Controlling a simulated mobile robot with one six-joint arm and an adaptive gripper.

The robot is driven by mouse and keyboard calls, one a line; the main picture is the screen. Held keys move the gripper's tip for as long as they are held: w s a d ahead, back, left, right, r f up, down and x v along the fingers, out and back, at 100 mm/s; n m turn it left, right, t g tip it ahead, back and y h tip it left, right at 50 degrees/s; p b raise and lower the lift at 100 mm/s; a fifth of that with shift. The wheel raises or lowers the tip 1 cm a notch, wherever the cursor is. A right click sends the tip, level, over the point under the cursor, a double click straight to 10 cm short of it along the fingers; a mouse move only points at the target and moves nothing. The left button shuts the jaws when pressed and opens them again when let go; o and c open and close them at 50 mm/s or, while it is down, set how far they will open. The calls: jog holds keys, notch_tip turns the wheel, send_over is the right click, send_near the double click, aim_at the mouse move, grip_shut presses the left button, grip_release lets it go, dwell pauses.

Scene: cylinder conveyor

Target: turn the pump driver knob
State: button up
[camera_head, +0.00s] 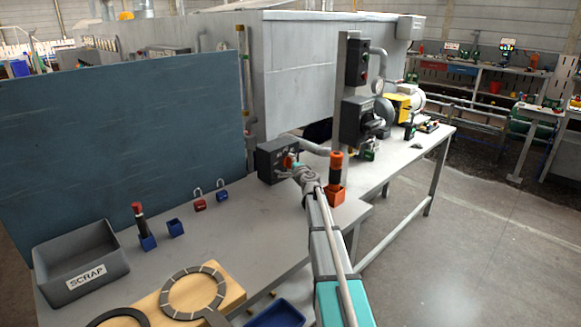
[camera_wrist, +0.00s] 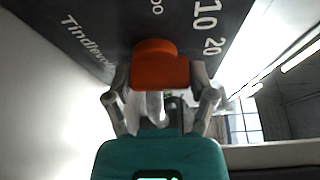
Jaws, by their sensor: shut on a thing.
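The pump driver (camera_head: 270,162) is a dark grey box at the back of the near bench, in the middle of the head view. Its orange-red knob (camera_head: 288,160) is on the front face, partly hidden by my gripper (camera_head: 293,167). In the wrist view the knob (camera_wrist: 160,66) sits between the two fingertips of my gripper (camera_wrist: 159,76), one on each side. The fingers are shut on it. The dark panel (camera_wrist: 110,25) behind it shows white markings, including 10 and 20. The knob's pointer, if any, cannot be made out.
An orange holder (camera_head: 335,195) with an orange-and-black tool stands right beside my arm. A black box on a post (camera_head: 342,85) rises behind. A grey scrap bin (camera_head: 85,262), small blue holders and padlocks (camera_head: 200,201) lie to the left.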

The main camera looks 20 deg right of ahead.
jog(key=shift+a+f+n+t+b, duration=0.1)
jog(key=shift+n+t+b, duration=0.35)
jog(key=shift+n+b, duration=0.55)
jog(key=shift+a+f+n+t+b, duration=0.1)
jog(key=shift+n+t+b, duration=0.4)
jog(key=shift+n, duration=0.9)
jog(key=shift+r+n+t+y+b, duration=0.1)
jog(key=shift+n+t+y+b, duration=0.25)
jog(key=shift+n, duration=0.45)
jog(key=shift+n+t+y+b, duration=0.15)
jog(key=shift+n+b, duration=0.25)
jog(key=shift+n, duration=0.4)
jog(key=shift+s, duration=0.1)
jog(key=o, duration=1.1)
jog(key=shift+c, duration=0.2)
